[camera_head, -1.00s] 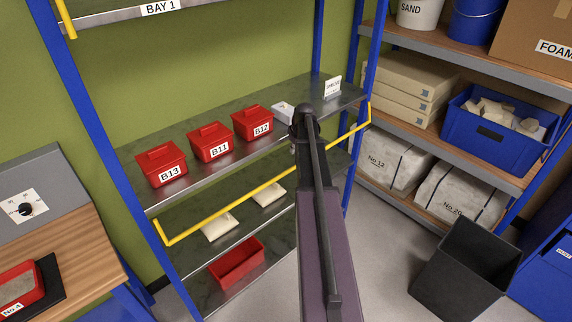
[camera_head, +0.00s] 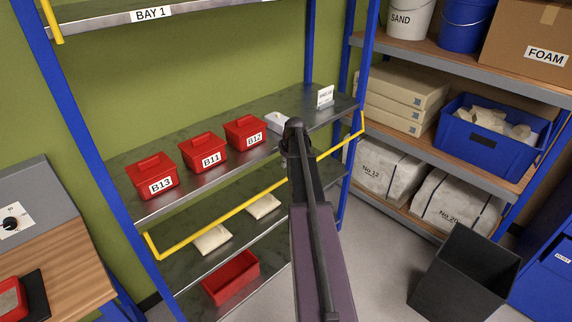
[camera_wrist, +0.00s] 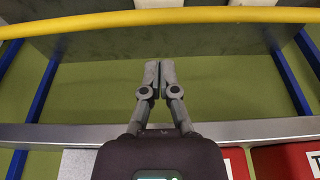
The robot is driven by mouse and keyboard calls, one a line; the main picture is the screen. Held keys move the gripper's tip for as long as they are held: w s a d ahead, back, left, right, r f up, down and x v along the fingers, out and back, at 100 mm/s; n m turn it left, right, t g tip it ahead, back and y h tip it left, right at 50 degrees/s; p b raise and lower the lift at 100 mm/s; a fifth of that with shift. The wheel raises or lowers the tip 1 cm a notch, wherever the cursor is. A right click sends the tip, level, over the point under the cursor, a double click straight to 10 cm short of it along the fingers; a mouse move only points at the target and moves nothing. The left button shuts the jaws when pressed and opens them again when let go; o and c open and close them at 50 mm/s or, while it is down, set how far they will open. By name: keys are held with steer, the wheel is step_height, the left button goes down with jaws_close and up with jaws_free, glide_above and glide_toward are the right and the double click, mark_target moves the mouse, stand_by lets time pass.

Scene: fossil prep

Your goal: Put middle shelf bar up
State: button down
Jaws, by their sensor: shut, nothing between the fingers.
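The yellow middle shelf bar (camera_head: 230,214) hangs low in front of the blue-posted rack, below the front edge of the middle shelf (camera_head: 180,206). Its bent ends meet the posts at both sides. In the wrist view the bar (camera_wrist: 160,18) crosses the top of the picture, apart from my fingertips. My gripper (camera_wrist: 160,66) is shut and empty, with its fingers pointing toward the bar's side of the picture. The steel shelf edge (camera_wrist: 260,131) runs behind it. In the head view my arm hides the gripper and part of the bar.
Red bins B13 (camera_head: 152,178), B11 (camera_head: 204,154) and B12 (camera_head: 245,133) stand on the middle shelf. A black bin (camera_head: 465,275) stands on the floor at right. A wooden bench (camera_head: 65,265) is at left.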

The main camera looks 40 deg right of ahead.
steer(key=b+x, duration=0.6)
steer(key=x, duration=0.1)
stand_by(0.4)
steer(key=shift+w+f, duration=0.1)
stand_by(0.5)
steer(key=shift+s+g, duration=0.2)
steer(key=shift+g, duration=0.1)
